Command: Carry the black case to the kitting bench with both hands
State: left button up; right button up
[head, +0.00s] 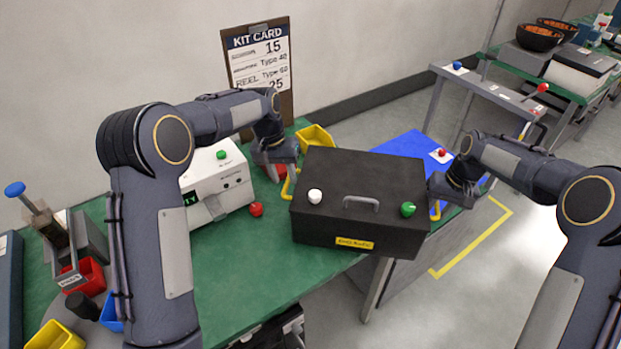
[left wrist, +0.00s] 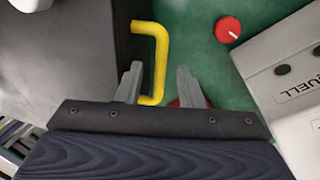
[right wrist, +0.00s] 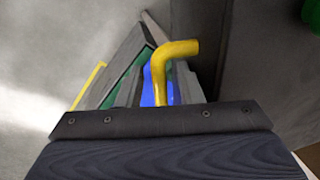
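The black case (head: 365,190) rests on the green-topped bench (head: 275,265), its front right corner at or past the bench edge. It has a grey top handle, a white knob, a green knob and a yellow front label. A yellow side handle shows in the left wrist view (left wrist: 160,50) and another in the right wrist view (right wrist: 159,75). My left gripper (left wrist: 160,80) is open at the left handle, whose lower end lies between the fingers. Which bench is the kitting bench is unclear.
A white instrument (head: 218,185) and a red knob (head: 256,209) stand left of the case. A blue mat (head: 405,146) lies behind it on the right. A kit card (head: 262,65) stands at the wall. Yellow floor tape (head: 470,246) marks open floor at right.

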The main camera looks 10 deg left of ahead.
jog(key=shift+r, duration=0.1)
pick_arm(q)
jog(key=r, duration=0.3)
jog(key=shift+a+r, duration=0.3)
jog(key=shift+a, duration=0.1)
pick_arm(e)
notch_tip(320, 180, up, 12)
jog(key=d, duration=0.2)
jog(key=shift+f, duration=0.2)
